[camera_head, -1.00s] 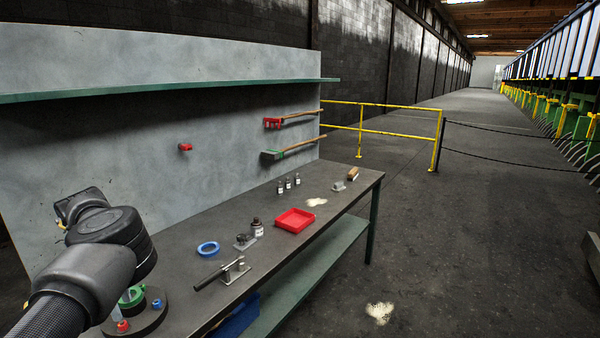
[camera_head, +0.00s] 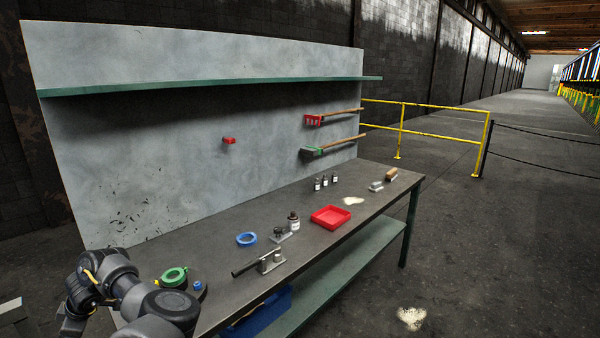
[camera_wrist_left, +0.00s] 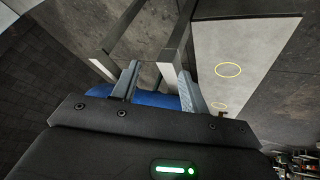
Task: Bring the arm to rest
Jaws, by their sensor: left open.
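My left arm is at the lower left of the head view, bent beside the near left end of the workbench (camera_head: 222,284). Its gripper is not clearly visible there. In the left wrist view my left gripper (camera_wrist_left: 158,76) has its two fingers apart with nothing between them. Something blue (camera_wrist_left: 158,100) shows behind the fingers, with grey frame bars and floor beyond. My right arm and gripper are in neither view.
A back panel (camera_head: 190,150) with a green shelf (camera_head: 200,85) rises behind. Open floor lies right.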

